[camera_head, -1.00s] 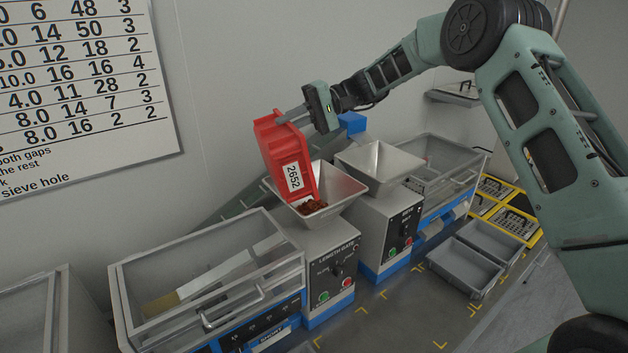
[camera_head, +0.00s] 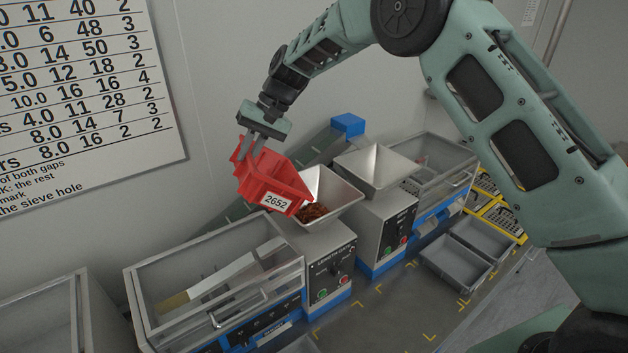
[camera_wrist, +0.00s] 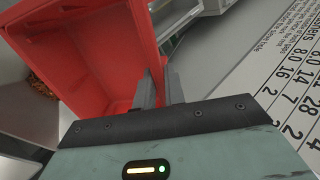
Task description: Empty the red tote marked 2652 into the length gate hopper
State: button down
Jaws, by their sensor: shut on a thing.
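My gripper (camera_head: 259,147) is shut on the tote's back wall. In the wrist view the jaws (camera_wrist: 160,88) pinch the wall of the red tote (camera_wrist: 85,60), and the part of its inside that shows is bare. A heap of reddish-brown pieces (camera_head: 313,212) lies in the length gate hopper; it also shows in the wrist view (camera_wrist: 38,84).
A second hopper (camera_head: 378,166) stands to the right of the length gate. A clear-lidded box (camera_head: 215,275) is in front at the left. Grey trays (camera_head: 455,262) lie on the bench at right. A wall chart (camera_head: 90,100) hangs behind at left.

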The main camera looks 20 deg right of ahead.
jog(key=shift+s+a+r+h+p, duration=0.1)
jog(key=shift+a+r+h+p, duration=0.15)
jog(key=shift+a+h+p, duration=0.55)
jog(key=a+f+t+h+p, duration=0.1)
jog(key=a+f+h, duration=0.6)
jog(key=a, duration=0.1)
jog(key=shift+f, duration=0.1)
